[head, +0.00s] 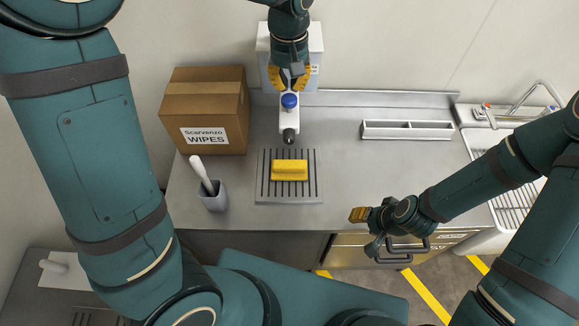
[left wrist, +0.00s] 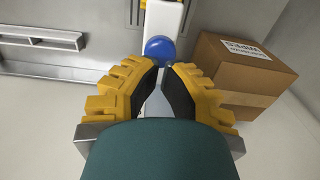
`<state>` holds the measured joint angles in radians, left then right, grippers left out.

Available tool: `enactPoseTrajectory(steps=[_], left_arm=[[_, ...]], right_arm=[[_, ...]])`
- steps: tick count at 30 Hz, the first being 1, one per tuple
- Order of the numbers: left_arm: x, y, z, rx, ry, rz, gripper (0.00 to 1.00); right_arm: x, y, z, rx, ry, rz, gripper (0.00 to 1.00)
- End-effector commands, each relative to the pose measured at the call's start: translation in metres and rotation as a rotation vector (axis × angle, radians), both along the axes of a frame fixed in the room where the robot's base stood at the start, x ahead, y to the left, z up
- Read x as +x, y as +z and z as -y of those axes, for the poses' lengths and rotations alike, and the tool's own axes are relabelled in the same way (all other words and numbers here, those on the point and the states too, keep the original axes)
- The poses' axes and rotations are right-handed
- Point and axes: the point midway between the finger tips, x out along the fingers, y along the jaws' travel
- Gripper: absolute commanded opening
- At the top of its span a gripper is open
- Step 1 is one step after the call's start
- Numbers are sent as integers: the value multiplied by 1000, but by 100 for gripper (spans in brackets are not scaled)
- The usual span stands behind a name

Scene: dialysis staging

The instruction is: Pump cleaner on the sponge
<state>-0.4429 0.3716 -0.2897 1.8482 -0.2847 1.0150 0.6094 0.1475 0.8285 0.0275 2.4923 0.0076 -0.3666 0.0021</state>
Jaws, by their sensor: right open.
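The yellow sponge (head: 289,170) lies flat on a grooved grey mat (head: 262,190) on the steel counter. A white dispenser (head: 289,118) with a blue knob (head: 289,101) and dark nozzle stands behind the sponge, the nozzle pointing toward it. My left gripper (head: 289,80) is at the rear of the dispenser, behind the knob. In the left wrist view its yellow fingers (left wrist: 164,70) have a narrow gap between their tips, with the blue knob just beyond; whether they grip anything is unclear. My right gripper (head: 357,215) is open and empty at the counter's front edge, right of the mat.
A cardboard wipes box (head: 205,105) stands left of the dispenser. A grey cup (head: 213,198) with a white-handled tool stands left of the mat. A white divided tray (head: 406,130) is at the back right, and a sink (head: 480,140) lies further right. The counter between is clear.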

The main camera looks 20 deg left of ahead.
Motion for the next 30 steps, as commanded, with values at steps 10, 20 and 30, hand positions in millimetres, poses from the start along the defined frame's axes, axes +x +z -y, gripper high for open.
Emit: enactPoseTrajectory(steps=[10,20,30], left_arm=[[0,0,0,0,0,0,0],[0,-7,0,0,0,0,0],[0,-18,0,0,0,0,0]], right_arm=[[0,0,0,0,0,0,47],[0,-5,0,0,0,0,47],[0,-12,0,0,0,0,47]])
